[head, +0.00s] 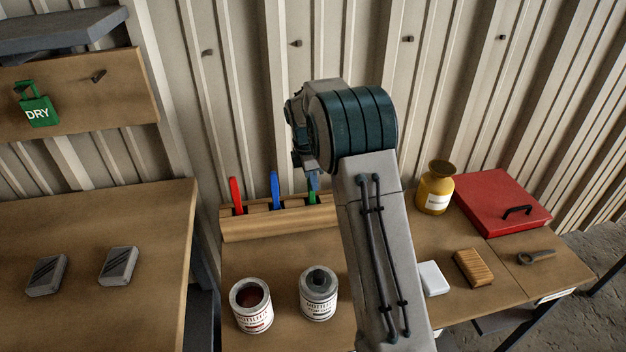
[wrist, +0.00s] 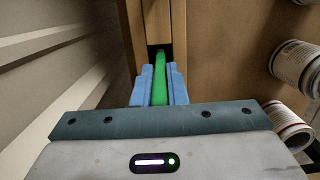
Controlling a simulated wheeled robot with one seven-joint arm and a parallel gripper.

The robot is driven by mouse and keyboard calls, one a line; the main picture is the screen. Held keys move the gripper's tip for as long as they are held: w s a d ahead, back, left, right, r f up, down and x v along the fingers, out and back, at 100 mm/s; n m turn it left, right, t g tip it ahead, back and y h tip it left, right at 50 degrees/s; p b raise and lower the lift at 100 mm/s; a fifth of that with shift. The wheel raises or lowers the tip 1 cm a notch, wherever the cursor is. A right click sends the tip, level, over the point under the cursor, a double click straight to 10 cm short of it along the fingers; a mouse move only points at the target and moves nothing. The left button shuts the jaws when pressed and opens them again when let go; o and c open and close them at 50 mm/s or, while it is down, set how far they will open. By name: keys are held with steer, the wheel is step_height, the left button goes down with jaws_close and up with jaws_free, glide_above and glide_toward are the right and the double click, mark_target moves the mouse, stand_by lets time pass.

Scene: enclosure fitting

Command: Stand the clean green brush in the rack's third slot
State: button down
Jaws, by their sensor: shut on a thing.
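The wooden rack (head: 255,225) stands at the back of the middle table against the wall. A red brush (head: 236,195) stands in its left slot and a blue brush (head: 275,190) in the slot to its right. The green brush (head: 312,195) is upright at the third slot, partly hidden by my arm. My gripper (head: 312,180) is above that slot, shut on the green brush. In the wrist view the blue fingers close on both sides of the green handle (wrist: 159,85), whose far end meets a dark slot between wooden walls. How deep it sits I cannot tell.
Two labelled cans (head: 251,305) (head: 318,294) stand in front of the rack. A yellow jar (head: 435,188), red case (head: 498,202), white block (head: 433,278) and wooden block (head: 474,267) are right of my arm. A green DRY tag (head: 37,111) hangs at left.

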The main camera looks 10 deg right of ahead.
steer(key=c, duration=1.5)
jaws_free()
steer(key=shift+f, duration=0.1)
steer(key=shift+o, duration=0.2)
